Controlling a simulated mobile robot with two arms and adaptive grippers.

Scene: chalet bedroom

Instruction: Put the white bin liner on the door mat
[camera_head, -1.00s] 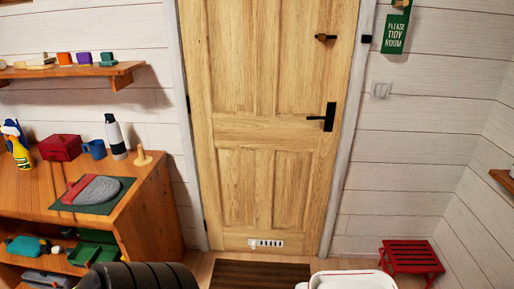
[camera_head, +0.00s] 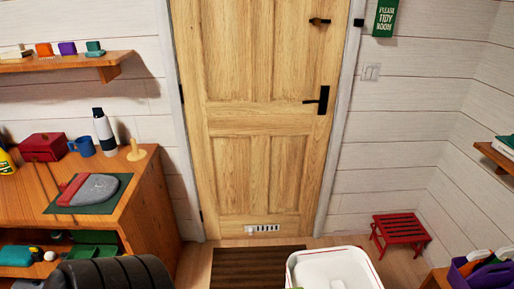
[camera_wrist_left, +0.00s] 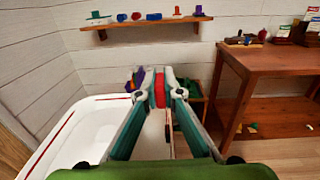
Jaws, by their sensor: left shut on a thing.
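The white bin liner (camera_head: 335,268) is an open tub with a thin red line around its rim, at the bottom of the head view. It also fills the left side of the left wrist view (camera_wrist_left: 75,140). My left gripper (camera_wrist_left: 162,88) is shut at its rim, with a red and white part between the fingertips. The brown striped door mat (camera_head: 258,268) lies on the floor before the door, left of the liner in the head view. The liner's underside is hidden, so its height cannot be told. My right gripper is out of view.
A shut wooden door (camera_head: 262,130) stands behind the mat. A wooden cabinet (camera_head: 155,195) with a cup and bottle is at the left. A red stool (camera_head: 400,232) stands right of the door. A purple box (camera_head: 485,270) is at the lower right.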

